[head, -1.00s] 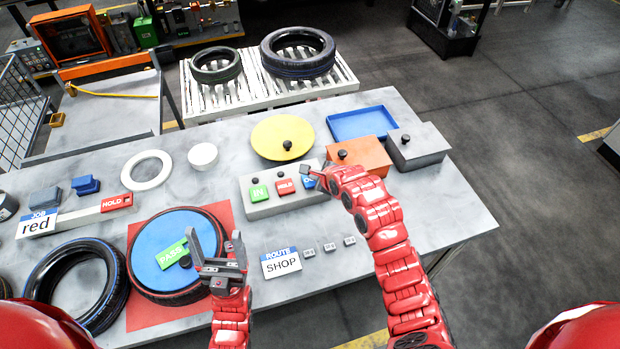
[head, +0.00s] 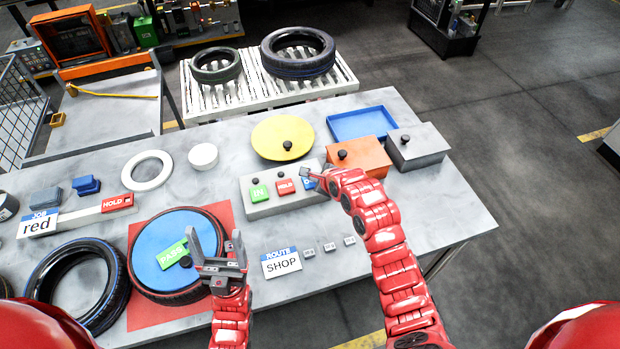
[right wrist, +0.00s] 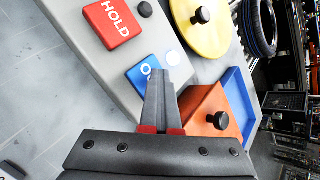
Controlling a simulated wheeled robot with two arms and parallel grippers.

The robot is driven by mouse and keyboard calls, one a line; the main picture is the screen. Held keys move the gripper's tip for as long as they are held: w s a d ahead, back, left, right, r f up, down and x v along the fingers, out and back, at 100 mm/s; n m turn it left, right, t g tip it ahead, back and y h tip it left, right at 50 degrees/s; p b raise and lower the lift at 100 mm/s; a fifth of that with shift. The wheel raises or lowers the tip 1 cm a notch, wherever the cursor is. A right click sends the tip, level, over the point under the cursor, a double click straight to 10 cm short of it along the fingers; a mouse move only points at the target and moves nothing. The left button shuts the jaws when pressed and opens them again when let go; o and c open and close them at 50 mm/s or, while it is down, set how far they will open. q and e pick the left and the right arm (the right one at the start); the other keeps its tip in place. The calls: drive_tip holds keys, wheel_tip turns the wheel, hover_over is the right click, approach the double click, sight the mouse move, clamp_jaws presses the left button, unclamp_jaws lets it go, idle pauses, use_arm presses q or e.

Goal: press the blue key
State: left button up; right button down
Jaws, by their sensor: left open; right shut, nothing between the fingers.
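The blue key (head: 309,184) is the rightmost key on a grey key box (head: 262,208). My right gripper (head: 308,173) partly hides it in the head view. In the right wrist view the blue key (right wrist: 143,72) shows part of its white lettering, and the shut, empty fingertips of my right gripper (right wrist: 161,74) overlap its near right corner. I cannot tell whether they touch it. My left gripper (head: 217,242) is open and empty, in front of the green PASS tag and the blue disc.
A red HOLD key (head: 285,187) and a green IN key (head: 259,192) share the box. A pale round spot (right wrist: 172,57) shows beside the blue key. An orange box (head: 362,154) with a black knob and a yellow disc (head: 270,140) stand close behind.

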drive_tip(key=shift+r+p, duration=0.35)
drive_tip(key=shift+p, duration=0.1)
wheel_tip(320, 180, up, 6)
drive_tip(key=p, duration=0.4)
idle(0.6)
